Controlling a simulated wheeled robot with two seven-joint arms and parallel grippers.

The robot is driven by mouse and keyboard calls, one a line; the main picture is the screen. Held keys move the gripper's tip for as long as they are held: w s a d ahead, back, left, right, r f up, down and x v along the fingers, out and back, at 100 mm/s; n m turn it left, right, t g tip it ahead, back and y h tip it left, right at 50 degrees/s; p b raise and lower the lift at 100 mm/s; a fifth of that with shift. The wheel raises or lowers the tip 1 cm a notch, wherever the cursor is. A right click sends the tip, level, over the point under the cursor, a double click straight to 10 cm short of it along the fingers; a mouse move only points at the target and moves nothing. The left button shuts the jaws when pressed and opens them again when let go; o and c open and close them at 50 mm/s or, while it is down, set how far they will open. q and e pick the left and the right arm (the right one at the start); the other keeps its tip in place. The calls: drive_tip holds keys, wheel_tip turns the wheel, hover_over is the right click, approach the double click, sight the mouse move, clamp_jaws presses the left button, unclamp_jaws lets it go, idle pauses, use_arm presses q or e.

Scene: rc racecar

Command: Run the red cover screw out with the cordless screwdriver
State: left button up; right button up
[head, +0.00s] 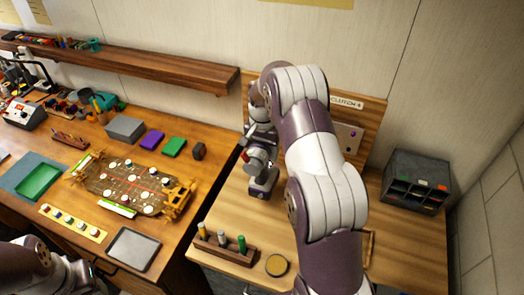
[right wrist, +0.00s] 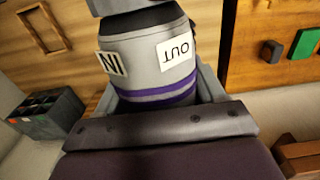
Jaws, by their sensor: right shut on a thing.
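My right gripper (head: 259,157) is shut on the cordless screwdriver (head: 263,184), a grey body with purple parts, over the left part of the right table. In the right wrist view the screwdriver (right wrist: 150,62) fills the jaws, showing "IN" and "OUT" labels and a purple band; its tip is not visible. The racecar chassis (head: 128,187), a brown plate with white round spots and yellow-orange ends, lies on the left bench, left of the gripper and apart from it. I cannot make out the red cover screw. My left arm shows at the lower left; its gripper is out of frame.
Grey (head: 126,129), purple (head: 152,139) and green (head: 173,147) blocks sit behind the chassis. A grey tray (head: 133,249) and a yellow strip (head: 73,222) lie in front. A wooden rack (head: 225,247) and a dark compartment box (head: 415,181) stand on the right table. A gap separates the tables.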

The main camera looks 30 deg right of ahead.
drive_tip(key=shift+s+a+r, duration=0.1)
drive_tip(key=shift+s+a, duration=0.3)
drive_tip(key=shift+a, duration=0.1)
drive_tip(key=shift+s+a, duration=0.85)
drive_tip(key=shift+a, duration=0.25)
drive_tip(key=shift+s+a, duration=0.1)
drive_tip(key=shift+s, duration=0.05)
